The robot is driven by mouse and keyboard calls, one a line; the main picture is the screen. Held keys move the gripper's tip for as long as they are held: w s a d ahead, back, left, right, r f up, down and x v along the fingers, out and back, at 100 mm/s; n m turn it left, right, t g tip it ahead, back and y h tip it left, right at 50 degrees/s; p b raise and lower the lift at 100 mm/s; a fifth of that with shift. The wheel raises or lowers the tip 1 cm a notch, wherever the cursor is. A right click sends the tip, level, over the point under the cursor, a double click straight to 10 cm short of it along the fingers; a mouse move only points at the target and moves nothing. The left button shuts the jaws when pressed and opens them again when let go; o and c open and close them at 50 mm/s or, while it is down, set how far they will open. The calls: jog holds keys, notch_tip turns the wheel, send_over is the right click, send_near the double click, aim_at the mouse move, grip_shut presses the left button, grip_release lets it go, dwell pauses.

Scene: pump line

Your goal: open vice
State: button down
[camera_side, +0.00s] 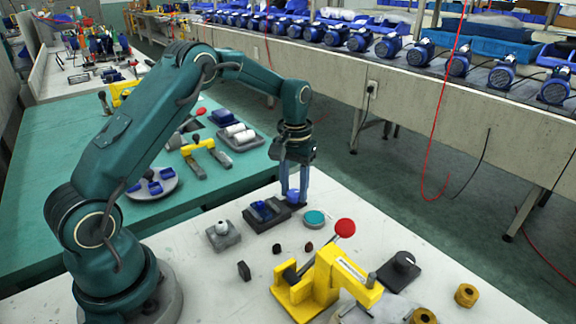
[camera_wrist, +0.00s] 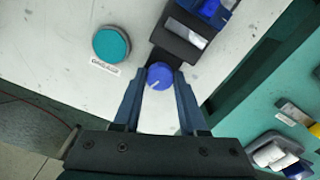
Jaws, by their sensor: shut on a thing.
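The vice (camera_side: 262,217) is a small dark block with blue parts between its jaws, on the white table in front of my arm. In the wrist view the vice (camera_wrist: 180,42) shows at the top, with a bright blue piece at the upper right. Its round blue knob (camera_wrist: 159,76) has a white mark and sits at the near end; it also shows in the side view (camera_side: 293,197). My gripper (camera_wrist: 160,80) points down and is shut on the knob, one finger on each side. In the side view my gripper (camera_side: 293,196) partly hides the knob.
A teal round button (camera_wrist: 111,44) with a label stands close beside the vice. A yellow clamp (camera_side: 318,280) with a red ball handle (camera_side: 344,228) stands nearer the camera. Brass-coloured rings (camera_side: 466,295) lie at the right.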

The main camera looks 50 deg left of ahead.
jog(key=m, duration=0.3)
jog(key=shift+m, duration=0.4)
jog(key=m, duration=0.3)
jog(key=shift+m, duration=0.3)
jog(key=m, duration=0.6)
jog(key=shift+m, duration=0.3)
jog(key=shift+c, duration=2.3)
grip_release()
